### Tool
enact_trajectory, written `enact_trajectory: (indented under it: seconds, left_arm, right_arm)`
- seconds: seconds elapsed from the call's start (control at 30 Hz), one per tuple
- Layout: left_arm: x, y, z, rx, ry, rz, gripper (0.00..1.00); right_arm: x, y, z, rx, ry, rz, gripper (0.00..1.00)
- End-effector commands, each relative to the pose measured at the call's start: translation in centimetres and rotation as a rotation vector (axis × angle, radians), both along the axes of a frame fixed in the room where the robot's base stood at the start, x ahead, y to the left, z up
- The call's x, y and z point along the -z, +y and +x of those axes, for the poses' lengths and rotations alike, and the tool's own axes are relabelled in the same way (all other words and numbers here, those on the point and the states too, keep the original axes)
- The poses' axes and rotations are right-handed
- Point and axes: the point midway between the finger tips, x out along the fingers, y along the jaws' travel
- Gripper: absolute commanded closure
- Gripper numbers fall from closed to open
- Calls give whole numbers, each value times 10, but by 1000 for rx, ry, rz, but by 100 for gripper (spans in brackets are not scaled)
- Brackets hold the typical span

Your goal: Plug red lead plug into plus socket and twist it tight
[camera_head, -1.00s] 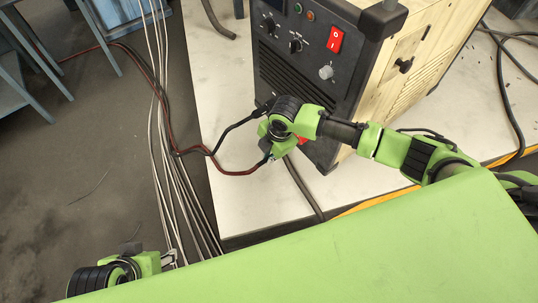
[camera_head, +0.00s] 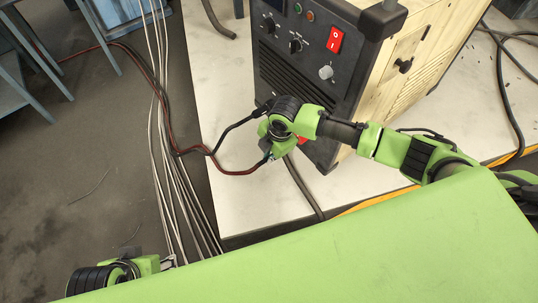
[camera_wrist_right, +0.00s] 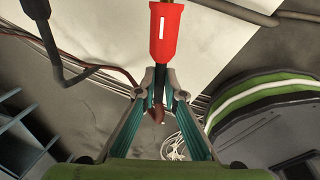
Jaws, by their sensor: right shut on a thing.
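The red lead plug (camera_wrist_right: 167,35), with a white stripe, stands up between the fingertips of my right gripper (camera_wrist_right: 160,74) in the right wrist view. The gripper is shut on it, and its metal tip runs out of the top of the picture. In the head view my right gripper (camera_head: 272,150) is close to the lower front of the welding machine (camera_head: 305,65). The red lead (camera_head: 235,172) runs up to it from the left. The plus socket cannot be made out. My left gripper (camera_head: 168,261) is at the lower left, partly hidden; its fingers are unclear.
A black lead (camera_head: 228,131) runs to the machine's front beside my right wrist; it also shows in the right wrist view (camera_wrist_right: 57,62). The machine stands on a pale table (camera_head: 222,85). Pale cables (camera_head: 165,140) hang left of the table edge.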

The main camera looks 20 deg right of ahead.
Motion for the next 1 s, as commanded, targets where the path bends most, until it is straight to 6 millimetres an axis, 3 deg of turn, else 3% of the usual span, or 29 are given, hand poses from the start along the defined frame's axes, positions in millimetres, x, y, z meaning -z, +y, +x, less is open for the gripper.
enact_trajectory:
  seconds: [1.0]
  left_arm:
    - [-6,-1,-1,-4,4,-5,58]
  right_arm:
    - [-1,-24,9,1,0,0,100]
